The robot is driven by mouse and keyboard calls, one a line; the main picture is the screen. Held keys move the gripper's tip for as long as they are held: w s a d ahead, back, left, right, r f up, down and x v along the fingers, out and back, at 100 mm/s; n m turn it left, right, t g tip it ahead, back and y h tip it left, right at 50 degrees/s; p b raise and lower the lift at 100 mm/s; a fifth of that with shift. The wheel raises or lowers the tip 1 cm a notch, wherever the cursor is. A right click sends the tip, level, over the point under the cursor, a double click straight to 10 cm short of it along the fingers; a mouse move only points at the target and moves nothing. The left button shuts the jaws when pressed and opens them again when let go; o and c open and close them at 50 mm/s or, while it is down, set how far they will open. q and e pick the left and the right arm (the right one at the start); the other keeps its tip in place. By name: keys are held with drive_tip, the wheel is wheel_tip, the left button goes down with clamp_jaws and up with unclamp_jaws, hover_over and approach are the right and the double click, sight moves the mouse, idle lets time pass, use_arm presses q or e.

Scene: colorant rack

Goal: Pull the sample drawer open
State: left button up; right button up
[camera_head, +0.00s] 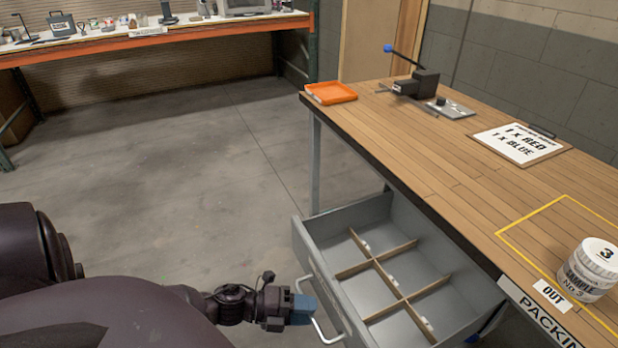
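The grey metal sample drawer (374,221) stands pulled out from under the wooden bench at the lower middle right. Its inside shows several compartments split by wooden dividers, with small white tags on them; I see no jars in them. The drawer's pale bar handle (325,332) is on its front, facing left. My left gripper (303,308), with blue-grey fingers, is at the handle and covers the middle of the bar. It appears shut on the handle, though the fingertips are partly hidden. My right gripper is not in view.
On the bench (420,160) are an orange tray (331,93), a black device with a blue-knobbed lever (415,85), an order clipboard (519,143) and a white number 3 jar (590,268). Open concrete floor (190,165) lies left of the drawer.

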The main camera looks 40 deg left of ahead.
use_arm(q)
drive_tip(key=v, duration=0.9)
drive_tip(key=shift+s+a+p, duration=0.25)
drive_tip(key=shift+s+p, duration=0.05)
drive_tip(key=shift+p, duration=0.05)
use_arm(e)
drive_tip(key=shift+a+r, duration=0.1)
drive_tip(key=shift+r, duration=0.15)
use_arm(q)
drive_tip(key=shift+r, duration=0.1)
drive_tip(key=s+d+r+n+y+p, duration=0.1)
drive_tip(key=s+d+n+y+p, duration=0.1)
drive_tip(key=n, duration=1)
drive_tip(key=s+d+r+n+y+p, duration=0.1)
drive_tip(key=s+d+n+y+p, duration=0.2)
drive_tip(key=d+n+y, duration=0.4)
drive_tip(key=n+y+p, duration=0.1)
drive_tip(key=n, duration=0.4)
drive_tip(key=shift+r+n+g+y, duration=0.3)
drive_tip(key=shift+r+y, duration=0.1)
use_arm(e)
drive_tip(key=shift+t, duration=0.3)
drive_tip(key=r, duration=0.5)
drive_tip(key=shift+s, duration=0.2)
